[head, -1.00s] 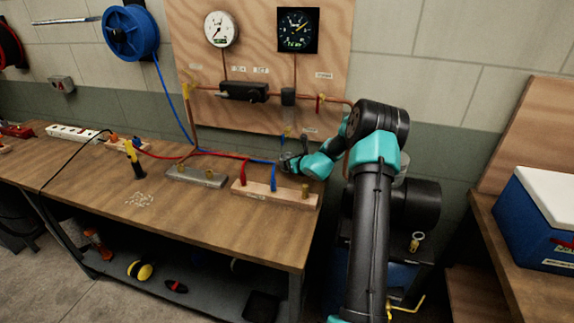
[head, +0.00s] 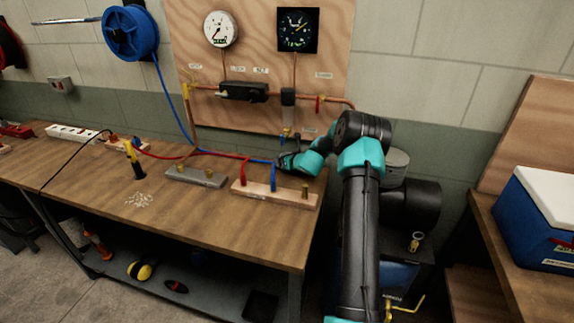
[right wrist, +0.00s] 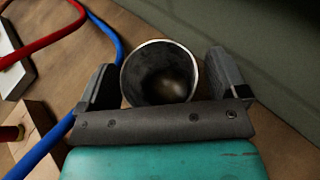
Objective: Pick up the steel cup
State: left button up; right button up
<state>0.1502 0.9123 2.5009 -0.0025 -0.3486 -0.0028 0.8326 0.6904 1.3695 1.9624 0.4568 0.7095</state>
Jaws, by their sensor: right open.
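The steel cup (right wrist: 160,72) is in the middle of the right wrist view, its round mouth and dark inner wall facing the camera. My right gripper (right wrist: 163,80) is open, with one finger on each side of the cup; a small gap shows on the right side, and contact on the left cannot be told. In the head view my right gripper (head: 288,162) is at the back right of the workbench, and the cup cannot be made out there. My left gripper is not in view.
A blue hose (right wrist: 105,35) and a red hose (right wrist: 45,45) run left of the gripper. A wooden block with fittings (head: 285,195) stands in front of it on the workbench (head: 215,228). The wall panel with gauges (head: 260,110) rises behind.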

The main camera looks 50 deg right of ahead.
jog(key=c, duration=1)
jog(key=shift+s+r, duration=0.1)
jog(key=shift+r, duration=0.05)
jog(key=shift+s+a+r, duration=0.1)
jog(key=shift+s+r, duration=0.35)
jog(key=r+v, duration=0.1)
jog(key=v, duration=1.3)
jog(key=shift+r, duration=0.1)
